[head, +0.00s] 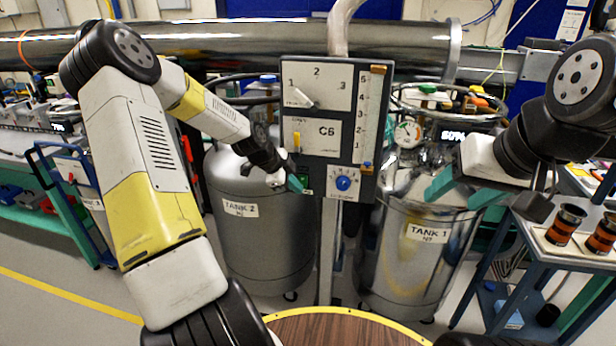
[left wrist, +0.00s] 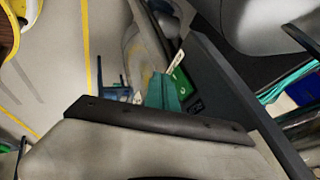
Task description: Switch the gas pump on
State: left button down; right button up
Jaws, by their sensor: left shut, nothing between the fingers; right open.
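A grey control panel (head: 317,113) stands upright between the two tanks. It carries a 1-2-3 selector, a "C6" plate, a yellow lever (head: 297,141), a scale with an orange slider and a blue dial (head: 343,183). A small green part (head: 305,180) is at its lower left; it shows in the left wrist view as a green plate (left wrist: 179,85) with white marks too small to read. My left gripper (head: 296,184) is shut and empty, at or very near this part; contact cannot be told. My right gripper (head: 463,188) is open and empty before tank 1.
Grey tank 2 (head: 245,245) is left of the panel, shiny tank 1 (head: 410,265) right of it. A steel pipe (head: 260,48) crosses behind. A blue cart (head: 540,262) with copper-banded parts is at right. A round wooden top (head: 340,328) is in front.

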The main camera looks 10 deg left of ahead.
pick_arm(q)
jog(key=shift+w+f, duration=0.1)
jog(key=shift+w, duration=0.7)
jog(key=shift+w+f, duration=0.1)
jog(key=shift+w, duration=0.15)
jog(key=shift+r, duration=0.9)
